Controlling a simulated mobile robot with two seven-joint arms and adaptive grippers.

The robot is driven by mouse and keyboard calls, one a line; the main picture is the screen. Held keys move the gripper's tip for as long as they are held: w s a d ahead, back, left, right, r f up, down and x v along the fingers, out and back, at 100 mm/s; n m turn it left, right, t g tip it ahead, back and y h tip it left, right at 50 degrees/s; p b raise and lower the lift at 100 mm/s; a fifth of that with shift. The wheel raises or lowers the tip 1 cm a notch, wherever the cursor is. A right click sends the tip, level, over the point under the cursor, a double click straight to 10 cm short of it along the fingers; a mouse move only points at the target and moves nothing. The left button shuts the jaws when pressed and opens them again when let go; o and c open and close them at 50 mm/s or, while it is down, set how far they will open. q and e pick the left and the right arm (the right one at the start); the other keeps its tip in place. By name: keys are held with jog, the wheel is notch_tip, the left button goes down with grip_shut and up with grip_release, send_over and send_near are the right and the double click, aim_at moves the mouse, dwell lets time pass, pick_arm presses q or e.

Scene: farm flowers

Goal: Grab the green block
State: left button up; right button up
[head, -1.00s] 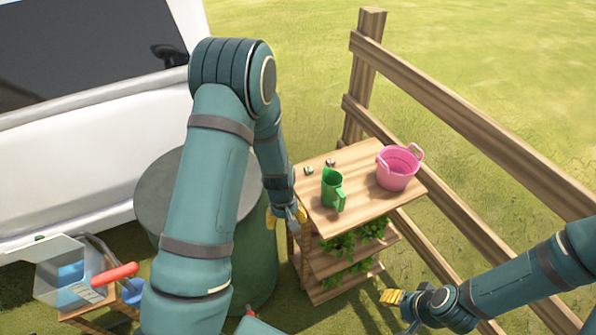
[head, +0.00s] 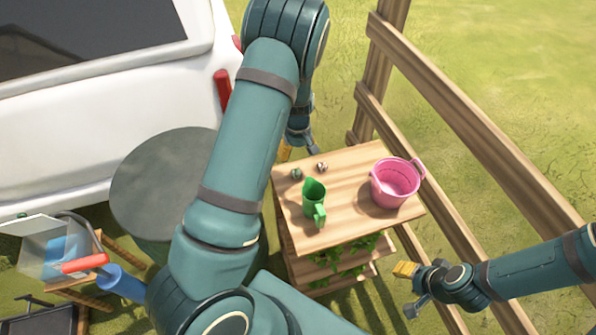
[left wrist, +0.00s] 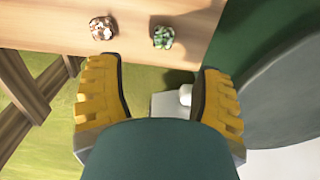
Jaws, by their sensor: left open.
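My left gripper (head: 298,151) is just beyond the table's far-left edge in the head view, partly behind my arm. In the left wrist view the left gripper's yellow fingers (left wrist: 158,85) are wide apart with nothing between them, and the block lies ahead of the gap. My right gripper (head: 408,288) is at the lower right, its fingers apart and empty, away from the table.
A brown-and-white small piece (head: 322,167) lies beside the block. A wooden fence (head: 455,110) runs at the right, a dark green barrel (head: 150,185) stands left.

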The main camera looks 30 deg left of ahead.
aim_at(296, 170)
pick_arm(q)
notch_tip(296, 170, down, 5)
jog(key=shift+w+r, duration=0.1)
jog(key=shift+a+f+b, duration=0.2)
jog(key=shift+f, duration=1.15)
jog(key=shift+a+f+b, duration=0.2)
jog(key=shift+f, duration=1.15)
jog(key=c, duration=1.1)
